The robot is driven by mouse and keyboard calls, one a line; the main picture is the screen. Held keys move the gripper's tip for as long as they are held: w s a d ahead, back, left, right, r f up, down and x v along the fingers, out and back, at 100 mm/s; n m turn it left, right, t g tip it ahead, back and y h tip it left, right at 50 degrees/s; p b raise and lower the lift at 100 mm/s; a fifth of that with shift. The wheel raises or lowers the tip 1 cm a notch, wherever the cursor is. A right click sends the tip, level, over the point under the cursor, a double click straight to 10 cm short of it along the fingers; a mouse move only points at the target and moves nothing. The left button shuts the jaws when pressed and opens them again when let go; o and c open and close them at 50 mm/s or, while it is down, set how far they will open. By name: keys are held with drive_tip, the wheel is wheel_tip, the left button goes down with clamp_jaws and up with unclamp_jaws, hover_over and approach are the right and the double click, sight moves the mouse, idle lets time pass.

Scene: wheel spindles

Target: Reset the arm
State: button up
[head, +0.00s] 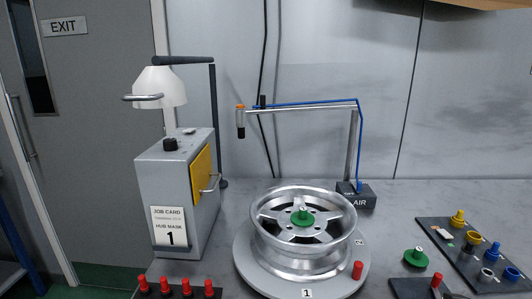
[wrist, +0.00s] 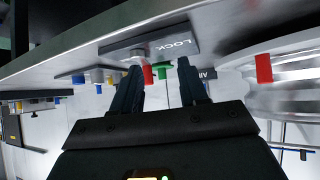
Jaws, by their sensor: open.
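My gripper (wrist: 160,67) shows in the wrist view, its two dark fingers spread apart with nothing between them. The wrist picture is upside down. Beyond the fingertips are a grey plate marked LOCK (wrist: 165,44), a red peg (wrist: 148,75) and a green part (wrist: 164,70). No contact with them can be made out. My gripper and arm are not visible in the head view. There, a silver wheel (head: 265,235) lies on a round grey turntable (head: 245,272), with a green hub piece (head: 303,217) at its centre.
A grey job-card box (head: 180,200) and white lamp (head: 160,87) stand left. An AIR post (head: 352,150) rises behind the wheel. Red pegs (head: 187,288) are in front. A green knob (head: 416,257) and a dark tray (head: 460,238) of coloured parts are at right.

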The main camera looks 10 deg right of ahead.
drive_tip(key=s+a+n+t+y, duration=0.4)
drive_tip(key=s+a+n+t, duration=0.1)
drive_tip(key=s+a, duration=1.4)
drive_tip(key=s+r+n+t+y, duration=0.1)
drive_tip(key=s+r, duration=0.5)
drive_tip(key=s, duration=0.2)
drive_tip(key=shift+s+d+r, duration=0.2)
drive_tip(key=shift+s+d, duration=0.2)
